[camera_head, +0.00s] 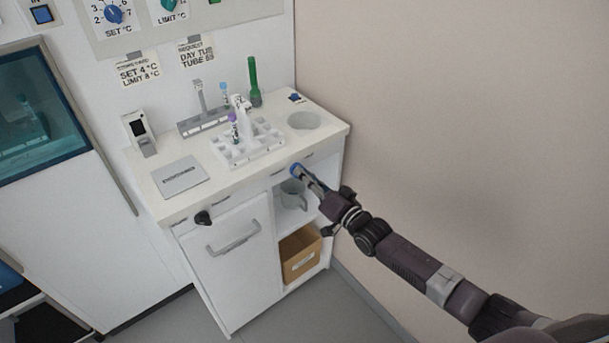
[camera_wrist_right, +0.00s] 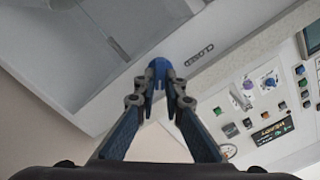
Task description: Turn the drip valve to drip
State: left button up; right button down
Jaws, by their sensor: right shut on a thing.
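A blue knob (camera_head: 295,168), which looks like the drip valve, sits on the front edge of the white counter. My right gripper (camera_head: 301,174) reaches it from the lower right and is shut on it. In the right wrist view the blue knob (camera_wrist_right: 159,66) shows between the fingertips of my right gripper (camera_wrist_right: 160,88). A label (camera_wrist_right: 199,54) beside it there seems to read "CLOSED". The knob's exact turn is hard to tell, since the fingers cover part of it. My left gripper is in neither view.
A grey mug (camera_head: 292,196) stands on the open shelf below the knob, above a cardboard box (camera_head: 300,262). A black knob (camera_head: 203,217) and a door handle (camera_head: 233,241) are at the left. A white tube rack (camera_head: 224,152) stands on the counter (camera_head: 215,184). A wall rises at the right.

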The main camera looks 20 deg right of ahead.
jog(key=c, duration=2)
grip_release()
jog(key=shift+s, duration=0.1)
jog(key=v, duration=1.2)
